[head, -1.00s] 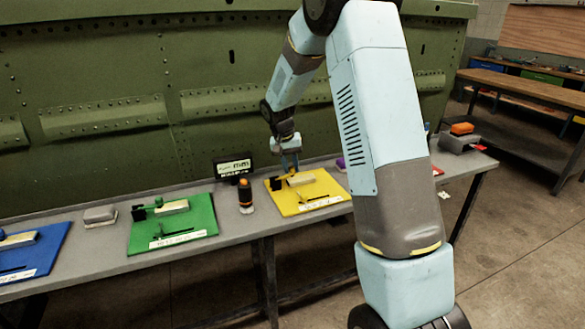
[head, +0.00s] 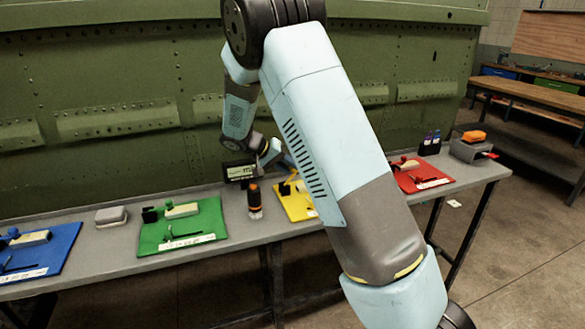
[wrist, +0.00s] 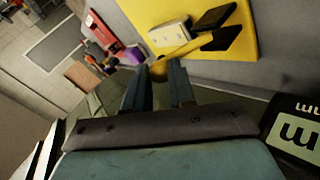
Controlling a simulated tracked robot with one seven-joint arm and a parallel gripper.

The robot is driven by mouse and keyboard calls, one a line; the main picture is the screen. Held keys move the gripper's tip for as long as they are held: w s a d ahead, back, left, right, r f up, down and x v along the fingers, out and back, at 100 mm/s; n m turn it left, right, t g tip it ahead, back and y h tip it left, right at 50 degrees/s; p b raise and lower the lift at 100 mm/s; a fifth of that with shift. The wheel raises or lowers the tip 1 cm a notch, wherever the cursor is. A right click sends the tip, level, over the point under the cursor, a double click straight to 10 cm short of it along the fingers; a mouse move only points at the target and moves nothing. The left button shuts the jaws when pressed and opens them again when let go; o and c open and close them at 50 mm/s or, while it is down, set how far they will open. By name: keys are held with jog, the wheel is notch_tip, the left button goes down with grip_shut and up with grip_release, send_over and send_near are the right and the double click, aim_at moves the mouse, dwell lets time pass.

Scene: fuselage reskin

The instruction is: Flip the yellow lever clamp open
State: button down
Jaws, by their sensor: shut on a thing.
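The yellow board (head: 298,208) lies on the grey bench, partly hidden behind my arm. It also shows at the top of the wrist view (wrist: 243,42), with a pale block (wrist: 168,34) and a black block on it. The yellow lever clamp (wrist: 188,48) runs beside the pale block, its rounded end between my fingertips. My gripper (wrist: 158,80) is shut on that end. In the head view my gripper is low over the back of the yellow board, tilted, and my arm hides much of it. The lever's exact angle is hard to tell.
An orange-topped black cylinder (head: 254,201) stands just left of the yellow board. A black display box (head: 239,171) stands close behind. Green (head: 205,222), blue (head: 50,258) and red (head: 430,175) boards lie along the bench. The green riveted panel (head: 130,85) rises behind.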

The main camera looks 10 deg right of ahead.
jog(key=shift+s+a+f+h, duration=0.1)
jog(key=shift+s+a+h, duration=0.05)
jog(key=shift+a+h, duration=0.65)
jog(key=c, duration=0.9)
grip_release()
jog(key=shift+d, duration=0.1)
jog(key=shift+c, duration=0.2)
jog(key=v, duration=1.3)
jog(key=shift+a, duration=0.5)
